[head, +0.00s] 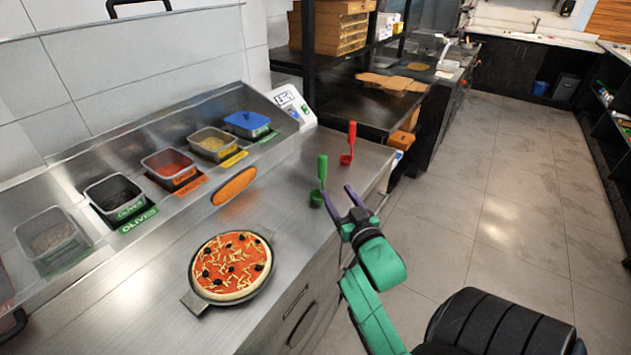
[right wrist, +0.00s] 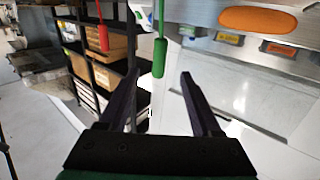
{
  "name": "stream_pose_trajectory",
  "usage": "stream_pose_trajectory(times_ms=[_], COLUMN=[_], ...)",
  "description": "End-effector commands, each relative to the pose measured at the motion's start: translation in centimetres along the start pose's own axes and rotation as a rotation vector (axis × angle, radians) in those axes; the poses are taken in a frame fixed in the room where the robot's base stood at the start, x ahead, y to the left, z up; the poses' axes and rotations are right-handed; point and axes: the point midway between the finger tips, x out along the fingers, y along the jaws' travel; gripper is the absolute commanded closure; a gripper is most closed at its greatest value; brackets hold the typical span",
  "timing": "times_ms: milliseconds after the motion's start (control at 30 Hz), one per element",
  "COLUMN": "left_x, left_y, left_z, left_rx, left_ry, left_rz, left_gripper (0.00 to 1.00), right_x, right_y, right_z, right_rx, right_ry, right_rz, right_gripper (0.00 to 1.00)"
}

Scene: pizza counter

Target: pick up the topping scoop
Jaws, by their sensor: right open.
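A scoop with a green handle (head: 322,168) stands upright on the steel counter, close to its front edge. A second scoop with a red handle (head: 352,135) stands farther back to the right. My right gripper (head: 337,192) is open and empty, just in front of the green scoop. In the right wrist view the green handle (right wrist: 159,58) shows between the two open fingertips, apart from both. The red handle (right wrist: 103,38) shows to its left there. My left gripper is not in view.
A pizza (head: 232,267) lies on a dark pan at the counter's front. Several topping bins, including a red one (head: 168,162) and a blue-lidded one (head: 247,123), line the back. An orange oval (head: 234,186) is on the counter. A dark shelf (head: 345,97) stands beyond; floor is clear at right.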

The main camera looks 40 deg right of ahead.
Motion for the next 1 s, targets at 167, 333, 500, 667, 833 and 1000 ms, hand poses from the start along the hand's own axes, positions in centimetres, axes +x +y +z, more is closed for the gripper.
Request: stream_pose_trajectory(times_ms=[167, 333, 500, 667, 833, 1000], left_x=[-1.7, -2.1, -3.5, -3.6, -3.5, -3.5], left_y=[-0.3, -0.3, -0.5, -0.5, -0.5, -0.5], left_z=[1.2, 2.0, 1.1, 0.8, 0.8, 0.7], left_rx=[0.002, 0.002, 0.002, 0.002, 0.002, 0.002], left_ry=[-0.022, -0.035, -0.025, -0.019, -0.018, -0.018], left_rz=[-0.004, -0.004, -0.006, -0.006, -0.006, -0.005], left_gripper=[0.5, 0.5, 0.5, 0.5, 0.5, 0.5], right_x=[4.9, 7.5, 10.4, 12.6, 12.7, 12.7], right_y=[0.0, 0.0, 0.0, 0.0, 0.0, 0.0], right_z=[-0.6, -0.3, -0.7, -0.3, -0.2, -0.2], right_rx=[-0.001, -0.001, 0.0, -0.001, -0.001, -0.001], right_ry=[0.003, 0.001, 0.0, 0.0, -0.001, -0.001], right_rz=[0.0, 0.0, 0.0, 0.0, -0.001, -0.001], right_gripper=[0.35, 0.35, 0.35, 0.35, 0.35, 0.84])
